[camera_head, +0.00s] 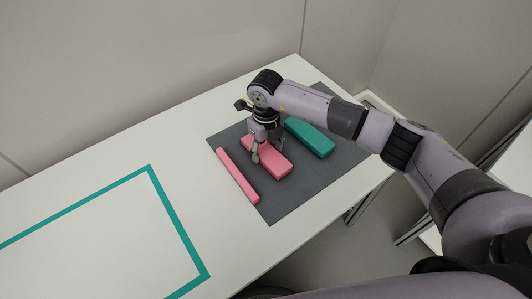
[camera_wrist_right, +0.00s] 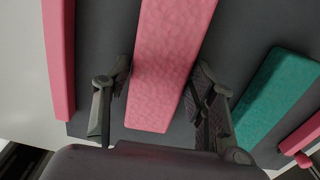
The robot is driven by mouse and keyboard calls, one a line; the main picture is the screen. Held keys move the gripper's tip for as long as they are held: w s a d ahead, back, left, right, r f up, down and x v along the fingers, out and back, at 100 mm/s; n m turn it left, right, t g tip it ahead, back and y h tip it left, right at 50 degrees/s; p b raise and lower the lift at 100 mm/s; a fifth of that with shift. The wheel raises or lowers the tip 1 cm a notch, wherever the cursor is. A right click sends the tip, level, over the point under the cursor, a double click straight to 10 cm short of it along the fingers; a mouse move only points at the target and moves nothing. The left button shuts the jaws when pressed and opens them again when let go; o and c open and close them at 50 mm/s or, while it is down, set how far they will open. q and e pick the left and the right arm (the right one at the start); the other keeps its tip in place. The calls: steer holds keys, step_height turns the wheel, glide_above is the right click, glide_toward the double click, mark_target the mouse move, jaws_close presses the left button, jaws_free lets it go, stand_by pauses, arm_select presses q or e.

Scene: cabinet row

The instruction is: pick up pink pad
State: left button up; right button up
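The wide pink pad (camera_head: 278,170) lies flat on a dark grey mat (camera_head: 277,210), under my right gripper. My right gripper (camera_head: 268,152) points down with its fingers spread. In the right wrist view the pink pad (camera_wrist_right: 165,75) runs between the two fingers of the right gripper (camera_wrist_right: 163,67). A small gap shows at the left finger; the right finger is very close to the pad's edge, and contact there cannot be told. Part of the pad is hidden by the gripper in the head view. My left gripper is in neither view.
A narrow pink bar (camera_head: 237,176) lies left of the pad. A teal block (camera_head: 310,138) lies to its right. Another pink piece (camera_wrist_right: 303,138) shows at the right wrist view's edge. A teal outline (camera_head: 178,215) marks clear white table at left.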

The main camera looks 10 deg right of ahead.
steer(key=c, duration=0.5)
steer(key=shift+o, duration=0.2)
steer(key=shift+r, duration=0.1)
